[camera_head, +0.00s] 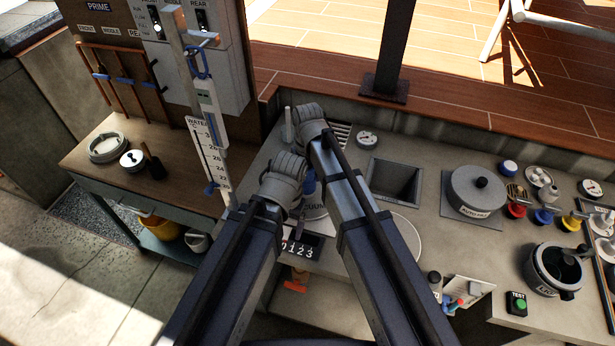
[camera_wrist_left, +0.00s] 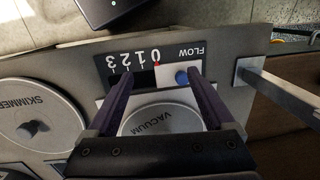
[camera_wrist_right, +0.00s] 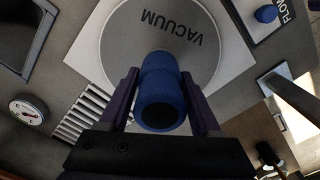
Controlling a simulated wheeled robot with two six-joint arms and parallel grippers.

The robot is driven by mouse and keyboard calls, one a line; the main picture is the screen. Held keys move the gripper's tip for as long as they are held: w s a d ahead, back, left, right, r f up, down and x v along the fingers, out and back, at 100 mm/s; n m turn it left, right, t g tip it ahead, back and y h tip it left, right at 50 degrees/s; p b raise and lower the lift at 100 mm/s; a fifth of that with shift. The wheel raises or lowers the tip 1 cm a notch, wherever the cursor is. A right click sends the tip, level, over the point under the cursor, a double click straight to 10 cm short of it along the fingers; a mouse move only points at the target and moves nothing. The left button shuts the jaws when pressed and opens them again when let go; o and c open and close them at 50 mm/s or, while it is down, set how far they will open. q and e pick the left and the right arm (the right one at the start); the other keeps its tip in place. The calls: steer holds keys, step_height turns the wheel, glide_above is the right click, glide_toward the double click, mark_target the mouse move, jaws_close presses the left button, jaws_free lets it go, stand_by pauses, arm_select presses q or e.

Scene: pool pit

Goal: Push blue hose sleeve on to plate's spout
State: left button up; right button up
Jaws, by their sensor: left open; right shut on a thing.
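The blue hose sleeve (camera_wrist_right: 158,88) is between the fingers of my right gripper (camera_wrist_right: 158,74), which is shut on it. In the right wrist view its dark open end faces the camera and its far end overlaps the round grey VACUUM plate (camera_wrist_right: 112,42). The spout is hidden, so I cannot tell whether the sleeve touches it. The plate also shows in the left wrist view (camera_wrist_left: 150,127). My left gripper (camera_wrist_left: 160,73) is open and empty above the plate's edge and the FLOW panel (camera_wrist_left: 115,62). In the head view both wrists cover most of the plate.
A blue knob (camera_wrist_left: 182,78) is close to my left gripper's right finger. The SKIMMER plate (camera_wrist_left: 38,120) lies beside the VACUUM plate. A square recess (camera_head: 396,183), a gauge (camera_head: 366,140) and a pot (camera_head: 478,190) are to the right. A vertical gauge post (camera_head: 207,125) stands left.

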mark_target(308, 166)
arm_select(q)
steer(key=shift+f+b, duration=0.35)
arm_select(e)
steer(key=shift+f, duration=0.3)
stand_by(0.4)
steer(key=o, duration=1.4)
steer(key=shift+o, duration=0.2)
arm_select(q)
steer(key=shift+r, duration=0.1)
arm_select(e)
steer(key=shift+r, duration=0.1)
arm_select(q)
steer(key=shift+r+p, duration=2.5)
steer(key=shift+p, duration=0.05)
arm_select(e)
steer(key=shift+r, duration=2.45)
arm_select(q)
steer(key=shift+r+p, duration=1.95)
steer(key=shift+p, duration=0.05)
arm_select(e)
steer(key=shift+r, duration=2)
